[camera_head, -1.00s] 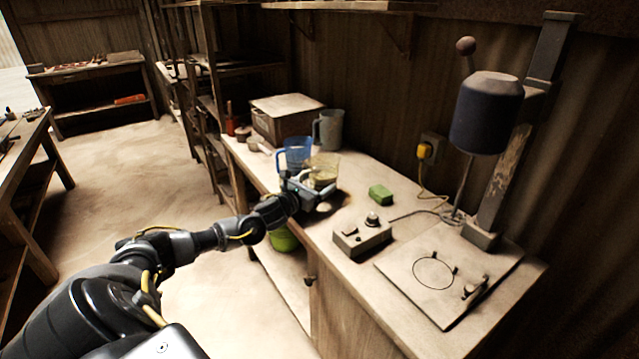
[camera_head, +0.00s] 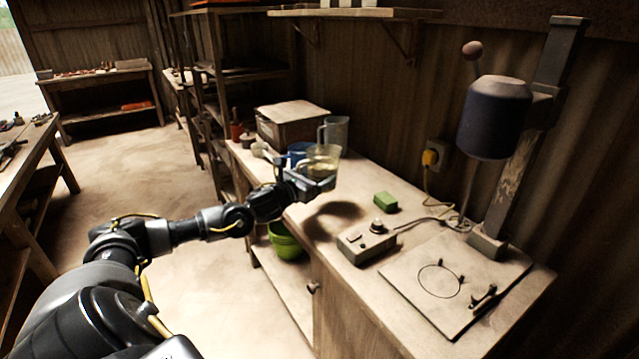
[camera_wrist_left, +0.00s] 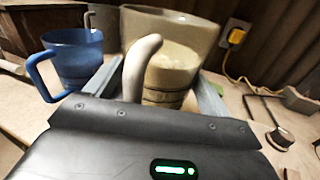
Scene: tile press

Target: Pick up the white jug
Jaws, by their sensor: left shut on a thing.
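The white jug (camera_head: 326,156), cream-coloured and see-through in the head view, is held upright above the bench, with a dark shadow on the bench top below it. My left gripper (camera_head: 318,184) is shut on it, on the handle side. In the left wrist view, the jug (camera_wrist_left: 185,32) fills the upper middle, and its curved handle (camera_wrist_left: 138,68) rises between the fingers of the gripper (camera_wrist_left: 158,92). The fingers' exact contact with the jug is partly hidden. My right gripper is out of view.
A blue jug (camera_head: 296,150) and a grey jug (camera_head: 337,130) stand behind, near a box (camera_head: 290,125). A green block (camera_head: 385,202), a control box (camera_head: 366,243) and a press (camera_head: 493,120) with a base plate (camera_head: 455,280) occupy the right.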

